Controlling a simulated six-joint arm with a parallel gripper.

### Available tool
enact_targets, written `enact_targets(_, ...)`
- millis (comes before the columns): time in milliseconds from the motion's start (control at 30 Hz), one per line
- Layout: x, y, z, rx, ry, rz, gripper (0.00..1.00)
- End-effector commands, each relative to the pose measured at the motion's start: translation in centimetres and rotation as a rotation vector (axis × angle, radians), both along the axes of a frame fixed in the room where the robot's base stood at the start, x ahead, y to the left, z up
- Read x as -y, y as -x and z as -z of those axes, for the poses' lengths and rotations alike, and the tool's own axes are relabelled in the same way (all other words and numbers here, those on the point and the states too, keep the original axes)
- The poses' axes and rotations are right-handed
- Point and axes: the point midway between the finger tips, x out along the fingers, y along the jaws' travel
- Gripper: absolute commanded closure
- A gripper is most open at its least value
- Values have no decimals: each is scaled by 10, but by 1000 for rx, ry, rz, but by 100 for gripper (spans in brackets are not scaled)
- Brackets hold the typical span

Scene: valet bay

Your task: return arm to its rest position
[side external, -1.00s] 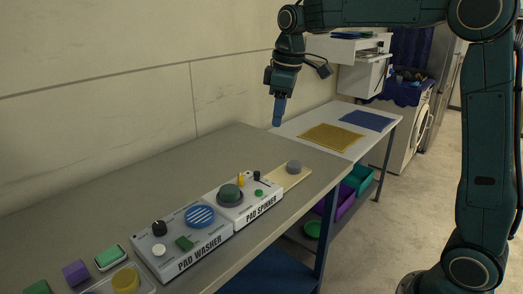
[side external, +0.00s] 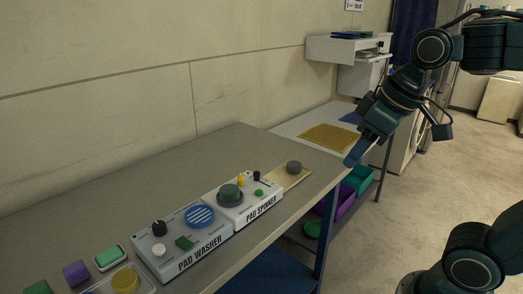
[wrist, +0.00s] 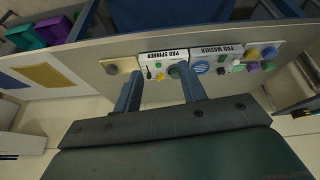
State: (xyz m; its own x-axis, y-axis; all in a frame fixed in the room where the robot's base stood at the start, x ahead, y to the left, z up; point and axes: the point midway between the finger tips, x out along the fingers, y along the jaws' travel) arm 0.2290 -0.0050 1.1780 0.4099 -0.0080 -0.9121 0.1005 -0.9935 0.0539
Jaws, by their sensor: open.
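My gripper (side external: 356,157) hangs in the air at the right end of the grey bench (side external: 130,185) in the side view, tilted with its fingers pointing down and left. In the wrist view my gripper (wrist: 160,85) shows two blue fingers spread apart with nothing between them. The pad spinner (side external: 245,203) and the pad washer (side external: 185,243) stand on the bench, to the left of and apart from my gripper. A round grey pad (side external: 294,167) sits on a light wooden board beside the spinner.
A white table with a yellow mat (side external: 330,137) and a blue mat lies behind my gripper. A purple bin (side external: 346,202) and a teal bin (side external: 358,179) sit on the lower shelf. A white wall shelf (side external: 335,48) is at the back. The floor at right is open.

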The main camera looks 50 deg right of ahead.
Motion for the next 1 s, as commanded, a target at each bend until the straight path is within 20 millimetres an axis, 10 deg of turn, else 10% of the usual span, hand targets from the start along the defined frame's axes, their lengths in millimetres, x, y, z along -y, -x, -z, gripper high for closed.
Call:
enact_targets(300,-4,44,29,62,-50,86,59)
enact_targets(1000,-5,50,34,70,-58,99,59)
